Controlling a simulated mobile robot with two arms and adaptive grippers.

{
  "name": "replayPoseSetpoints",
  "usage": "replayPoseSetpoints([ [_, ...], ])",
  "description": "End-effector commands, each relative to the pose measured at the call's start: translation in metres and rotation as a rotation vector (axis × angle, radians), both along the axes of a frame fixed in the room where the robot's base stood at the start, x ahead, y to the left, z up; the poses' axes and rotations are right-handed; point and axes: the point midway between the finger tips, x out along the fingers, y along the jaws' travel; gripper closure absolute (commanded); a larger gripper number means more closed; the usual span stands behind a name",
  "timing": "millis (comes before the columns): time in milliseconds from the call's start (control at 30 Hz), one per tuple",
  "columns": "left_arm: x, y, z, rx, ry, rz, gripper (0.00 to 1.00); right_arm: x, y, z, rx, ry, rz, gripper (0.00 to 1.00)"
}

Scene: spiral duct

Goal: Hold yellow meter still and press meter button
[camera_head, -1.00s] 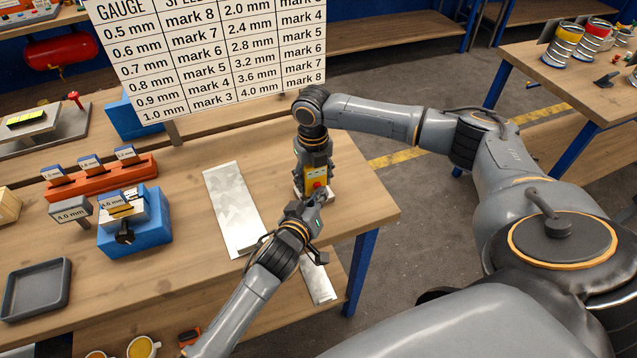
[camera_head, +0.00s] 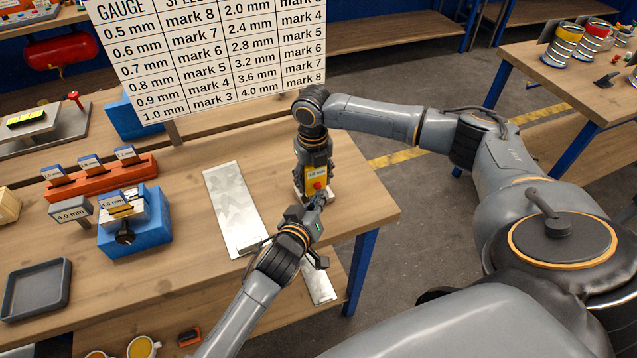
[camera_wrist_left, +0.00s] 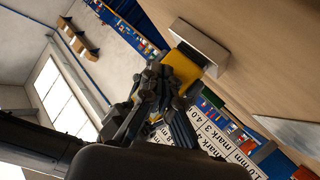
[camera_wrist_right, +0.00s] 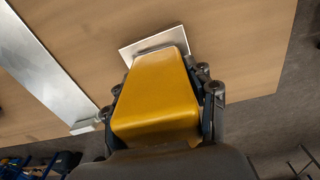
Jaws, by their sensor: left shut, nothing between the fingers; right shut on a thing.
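The yellow meter (camera_head: 311,178) stands upright near the right end of the workbench, with a small display and a red button (camera_head: 318,185) on its face. My right gripper (camera_head: 316,160) comes from above and is shut on the meter; the right wrist view shows the yellow body (camera_wrist_right: 158,100) between its fingers. My left gripper (camera_head: 318,200) is shut and empty, its tips just below the red button. The left wrist view shows its closed fingers (camera_wrist_left: 160,85) close to the meter (camera_wrist_left: 190,62). I cannot tell if they touch the button.
The meter is at a pale block (camera_wrist_right: 150,45) on the bench. A blue gauge block (camera_head: 135,225), an orange rack (camera_head: 100,180) and a grey tray (camera_head: 37,290) stand further left.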

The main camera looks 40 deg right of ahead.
Motion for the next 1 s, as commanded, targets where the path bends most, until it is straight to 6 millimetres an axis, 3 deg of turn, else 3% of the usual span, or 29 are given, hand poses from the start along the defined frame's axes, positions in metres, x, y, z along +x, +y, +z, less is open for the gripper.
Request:
replayPoseSetpoints([
  [33, -0.011, -0.008, -0.001, -0.01, 0.014, -0.01, 1.0, -0.003, 0.001, -0.005, -0.001, 0.01, 0.002, 0.84],
  [267, -0.012, -0.008, -0.001, -0.01, 0.014, -0.011, 1.0, -0.003, 0.001, -0.005, 0.0, 0.011, 0.002, 0.84],
  [800, -0.054, 0.005, -0.001, -0.009, 0.012, -0.008, 1.0, -0.004, 0.001, -0.005, -0.001, 0.012, 0.002, 0.84],
  [1000, -0.056, 0.007, -0.001, -0.006, 0.01, -0.006, 1.0, -0.004, 0.001, -0.005, -0.001, 0.012, 0.002, 0.84],
])
